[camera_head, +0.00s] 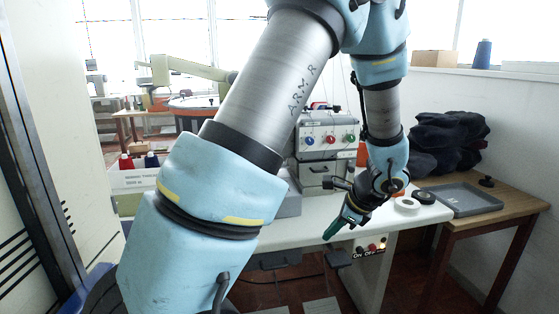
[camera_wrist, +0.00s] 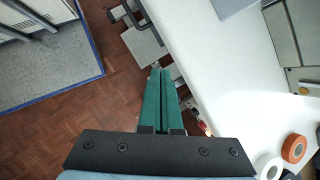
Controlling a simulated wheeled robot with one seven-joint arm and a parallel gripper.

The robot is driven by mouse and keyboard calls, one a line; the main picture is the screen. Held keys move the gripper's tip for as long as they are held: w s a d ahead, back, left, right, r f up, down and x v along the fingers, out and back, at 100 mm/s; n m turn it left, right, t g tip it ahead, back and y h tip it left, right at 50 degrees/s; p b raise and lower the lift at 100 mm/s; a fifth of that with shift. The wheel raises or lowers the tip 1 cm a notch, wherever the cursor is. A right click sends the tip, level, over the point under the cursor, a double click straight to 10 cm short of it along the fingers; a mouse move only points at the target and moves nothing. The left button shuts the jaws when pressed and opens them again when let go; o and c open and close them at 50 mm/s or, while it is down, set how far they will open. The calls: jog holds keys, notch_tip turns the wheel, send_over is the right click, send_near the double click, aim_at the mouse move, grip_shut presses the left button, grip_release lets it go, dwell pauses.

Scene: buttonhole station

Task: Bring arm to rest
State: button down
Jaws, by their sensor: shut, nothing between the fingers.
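My gripper (camera_head: 333,229) has green fingers and hangs at the front edge of the white machine table (camera_head: 310,203), pointing down and to the left in the head view. In the wrist view my gripper (camera_wrist: 162,72) shows its two green fingers side by side, closed together with nothing between them. The fingertips are above the floor and the machine's pedal area, beside the table edge. My blue and grey arm crosses the head view and hides part of the table and the machine.
A grey sewing machine (camera_head: 327,140) with coloured knobs stands on the table. White tape rolls (camera_head: 407,204) and a grey tray (camera_head: 462,199) lie at right. Dark folded cloth (camera_head: 447,143) is piled behind. An on/off switch box (camera_head: 370,247) hangs under the table edge. Brown floor (camera_wrist: 60,125) is open.

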jog(key=s+a+r+n+g+h+p, duration=0.1)
jog(key=s+a+r+n+h+p, duration=0.1)
jog(key=a+r+n, duration=0.4)
jog(key=s+a+r+n+g+h+p, duration=0.1)
jog(key=s+a+r+n, duration=0.4)
jog(key=a+n, duration=0.9)
jog(key=shift+r+n+g+h+p, duration=0.45)
jog(key=shift+n+h+p, duration=0.25)
jog(key=shift+p, duration=0.2)
